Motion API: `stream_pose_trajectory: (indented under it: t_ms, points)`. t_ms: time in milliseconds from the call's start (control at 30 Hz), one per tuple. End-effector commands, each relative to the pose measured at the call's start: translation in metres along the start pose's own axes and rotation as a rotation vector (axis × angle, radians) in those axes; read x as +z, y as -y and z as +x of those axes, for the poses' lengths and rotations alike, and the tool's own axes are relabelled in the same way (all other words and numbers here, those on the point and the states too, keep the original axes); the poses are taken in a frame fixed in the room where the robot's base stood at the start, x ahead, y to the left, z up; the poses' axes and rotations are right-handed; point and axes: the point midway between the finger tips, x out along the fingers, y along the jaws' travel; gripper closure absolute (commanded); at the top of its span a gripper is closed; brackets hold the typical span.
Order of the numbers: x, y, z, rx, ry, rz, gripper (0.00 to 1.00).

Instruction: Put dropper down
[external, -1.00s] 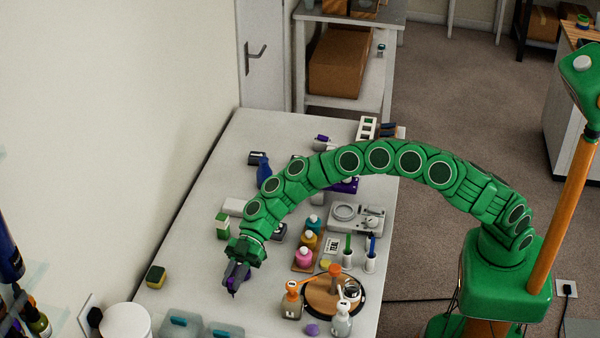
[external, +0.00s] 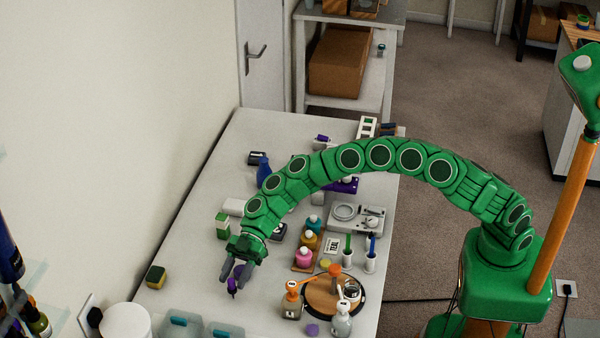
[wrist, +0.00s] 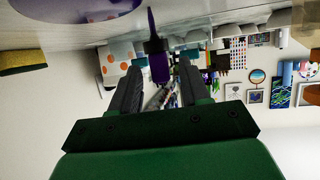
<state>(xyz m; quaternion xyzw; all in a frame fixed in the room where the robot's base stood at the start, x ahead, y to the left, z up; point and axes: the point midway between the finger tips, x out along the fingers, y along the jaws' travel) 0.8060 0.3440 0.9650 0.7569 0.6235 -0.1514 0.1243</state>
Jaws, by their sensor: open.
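The purple dropper (external: 232,284) is at the near left part of the table, below my gripper (external: 236,277). My gripper is open, its two dark fingers spread on either side of the dropper. The wrist view, which looks upside down, shows the dropper (wrist: 158,66) between the fingers (wrist: 158,80), with gaps beside it and its thin nozzle toward the tabletop. It looks roughly upright. I cannot tell whether the nozzle touches the table.
A yellow and dark sponge (external: 156,276) lies to the left on the white table (external: 195,280). Orange-topped bottles (external: 292,298) and a round wooden board (external: 320,300) stand to the right. Pink, yellow and teal bottles (external: 304,257) stand behind. Clear bins (external: 180,325) are in front.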

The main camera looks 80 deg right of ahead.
Motion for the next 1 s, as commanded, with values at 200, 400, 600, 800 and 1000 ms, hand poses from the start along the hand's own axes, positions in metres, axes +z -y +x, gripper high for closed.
stream_pose_trajectory:
  t_ms: [200, 400, 600, 800, 1000]
  points:
    - [0.0, 0.0, -0.032, 0.001, -0.002, 0.002, 0.54]
    - [-0.002, -0.001, -0.065, 0.002, -0.003, -0.001, 0.54]
    - [0.0, 0.0, -0.094, 0.0, 0.0, -0.002, 0.54]
    - [-0.001, 0.0, -0.11, 0.0, 0.0, -0.002, 0.54]
    - [0.0, 0.0, -0.112, -0.001, 0.0, -0.002, 0.54]
